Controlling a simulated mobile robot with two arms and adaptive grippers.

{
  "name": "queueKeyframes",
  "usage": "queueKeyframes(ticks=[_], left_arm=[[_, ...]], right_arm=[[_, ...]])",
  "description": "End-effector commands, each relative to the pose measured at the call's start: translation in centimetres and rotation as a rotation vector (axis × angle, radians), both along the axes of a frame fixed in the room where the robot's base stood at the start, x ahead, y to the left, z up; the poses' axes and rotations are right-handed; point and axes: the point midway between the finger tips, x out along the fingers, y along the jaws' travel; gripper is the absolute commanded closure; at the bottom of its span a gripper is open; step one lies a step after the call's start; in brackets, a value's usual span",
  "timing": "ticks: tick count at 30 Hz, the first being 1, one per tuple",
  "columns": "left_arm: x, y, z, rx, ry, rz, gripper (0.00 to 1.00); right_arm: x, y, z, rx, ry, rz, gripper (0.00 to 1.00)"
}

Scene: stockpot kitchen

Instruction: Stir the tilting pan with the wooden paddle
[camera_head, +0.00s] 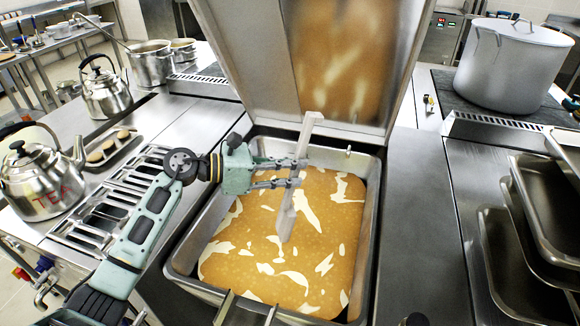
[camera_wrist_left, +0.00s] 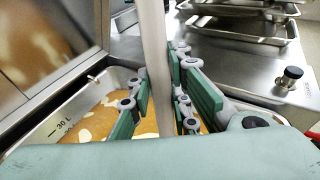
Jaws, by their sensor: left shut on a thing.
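The tilting pan (camera_head: 374,190) is open in the middle of the head view, holding an orange-brown soup (camera_head: 255,250) with pale streaks. The wooden paddle (camera_head: 288,222) is a long pale bar standing slightly tilted, its lower end in the soup near the pan's middle. My left gripper (camera_head: 298,172) is shut around the paddle's shaft above the soup. In the left wrist view the paddle (camera_wrist_left: 155,60) runs upright between the green-padded fingers (camera_wrist_left: 162,108). The paddle's lower tip is hidden in the soup. My right gripper does not show in either view.
The pan's raised lid (camera_head: 245,50) stands behind the paddle. A large lidded stockpot (camera_head: 510,70) and stacked metal pans (camera_head: 530,225) are on the right.

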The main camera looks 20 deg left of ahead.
Motion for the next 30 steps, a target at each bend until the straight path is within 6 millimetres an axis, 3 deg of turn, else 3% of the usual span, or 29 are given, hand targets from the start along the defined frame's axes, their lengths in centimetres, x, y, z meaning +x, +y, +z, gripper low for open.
queueKeyframes(ticks=[1, 30], left_arm=[[0.0, 0.0, -1.0, 0.000, -0.002, 0.001, 1.00], [0.0, 0.0, -10.7, 0.000, -0.002, 0.001, 1.00]], right_arm=[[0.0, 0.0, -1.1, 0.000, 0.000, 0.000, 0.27], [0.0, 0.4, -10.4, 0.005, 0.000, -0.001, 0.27]])
